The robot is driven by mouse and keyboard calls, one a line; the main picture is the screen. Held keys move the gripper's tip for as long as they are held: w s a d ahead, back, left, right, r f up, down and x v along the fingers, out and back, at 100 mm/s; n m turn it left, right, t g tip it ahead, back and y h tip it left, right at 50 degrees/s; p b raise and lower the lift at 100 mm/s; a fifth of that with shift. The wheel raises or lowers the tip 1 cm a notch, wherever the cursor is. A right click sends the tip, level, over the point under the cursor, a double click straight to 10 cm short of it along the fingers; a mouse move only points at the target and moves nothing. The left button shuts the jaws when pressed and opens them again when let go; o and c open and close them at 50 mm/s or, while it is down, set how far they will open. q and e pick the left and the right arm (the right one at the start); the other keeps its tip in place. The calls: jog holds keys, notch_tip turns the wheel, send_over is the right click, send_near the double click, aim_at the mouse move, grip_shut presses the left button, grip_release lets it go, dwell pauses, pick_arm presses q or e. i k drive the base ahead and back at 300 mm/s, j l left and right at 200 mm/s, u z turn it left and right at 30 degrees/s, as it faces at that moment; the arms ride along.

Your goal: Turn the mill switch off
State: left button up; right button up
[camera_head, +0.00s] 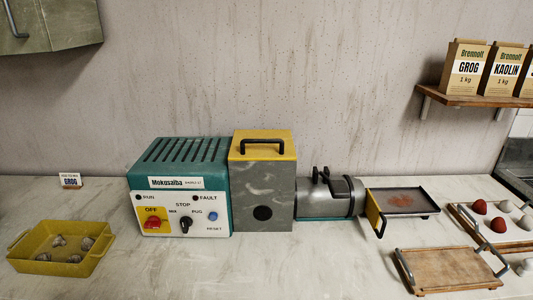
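The mill (181,190) is a teal machine marked "Mokusaiba" that stands on the counter left of centre. On its white front panel, a red switch (152,223) sits on a yellow plate with "OFF" printed above it. The red switch looks turned at an angle, but its exact setting is too small to read. To its right is a black selector knob (186,225) among the labels MIX, STOP and PUG. RUN and FAULT lamps above look dark. A blue RESET button (213,216) is at the panel's right. Neither of my grippers is in view.
A yellow-lidded grey box (263,185) and a metal barrel (333,200) adjoin the mill's right side. A yellow tray (22,264) with several lumps stands at left. A wooden tray (450,268) lies at right. The counter before the panel is clear.

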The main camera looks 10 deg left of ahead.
aim_at(153, 222)
jog(key=u, duration=1.25)
